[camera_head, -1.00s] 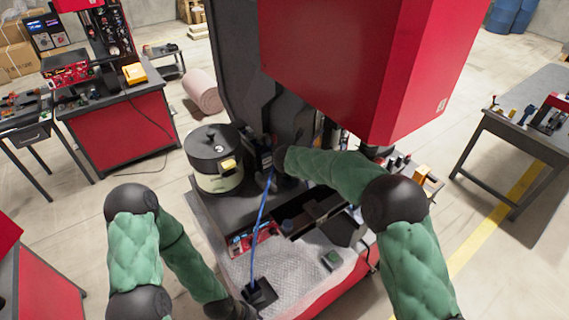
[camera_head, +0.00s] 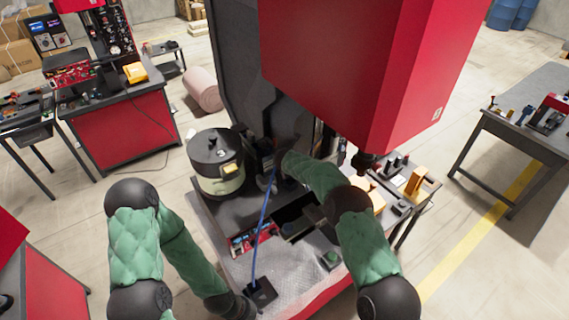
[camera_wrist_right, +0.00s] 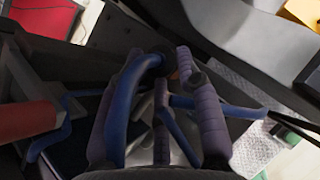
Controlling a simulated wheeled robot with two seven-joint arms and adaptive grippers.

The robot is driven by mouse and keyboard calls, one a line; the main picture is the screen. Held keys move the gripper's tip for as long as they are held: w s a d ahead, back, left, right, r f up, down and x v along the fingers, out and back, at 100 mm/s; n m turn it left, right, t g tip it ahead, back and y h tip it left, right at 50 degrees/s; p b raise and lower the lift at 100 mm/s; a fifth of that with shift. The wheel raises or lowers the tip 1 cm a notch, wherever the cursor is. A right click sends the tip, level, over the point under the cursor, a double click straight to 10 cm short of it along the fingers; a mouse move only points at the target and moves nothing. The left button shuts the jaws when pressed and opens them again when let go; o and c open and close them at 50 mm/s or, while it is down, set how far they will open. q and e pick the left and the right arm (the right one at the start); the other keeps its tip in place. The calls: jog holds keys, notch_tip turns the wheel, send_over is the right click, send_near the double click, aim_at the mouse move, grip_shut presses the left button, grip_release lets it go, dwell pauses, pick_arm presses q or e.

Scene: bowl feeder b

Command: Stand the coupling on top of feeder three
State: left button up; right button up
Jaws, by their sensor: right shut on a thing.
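My right gripper (camera_head: 272,166) reaches in beside the dark column of the machine, right of a round vessel (camera_head: 212,178) with a black top and pale sides. I cannot tell for sure that this is the coupling. No label shows which thing is feeder three. My left gripper (camera_head: 243,306) is low at the bottom edge, beside a small black box (camera_head: 261,293); its fingers are not clear.
A blue cable (camera_head: 261,235) runs up from the black box towards my right gripper. A large red housing (camera_head: 360,70) hangs above the work area. An open dark bin (camera_head: 297,222) and bubble wrap (camera_head: 225,280) lie in front. A side table with parts (camera_head: 400,195) stands right.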

jog(key=shift+w+f, duration=0.3)
jog(key=shift+f, duration=0.1)
notch_tip(320, 180, down, 3)
jog(key=shift+r+p, duration=0.1)
jog(key=shift+p, duration=0.2)
grip_shut()
jog(key=o, duration=1.2)
grip_release()
jog(key=shift+f, duration=0.2)
jog(key=shift+c, duration=0.2)
jog(key=shift+r, duration=0.1)
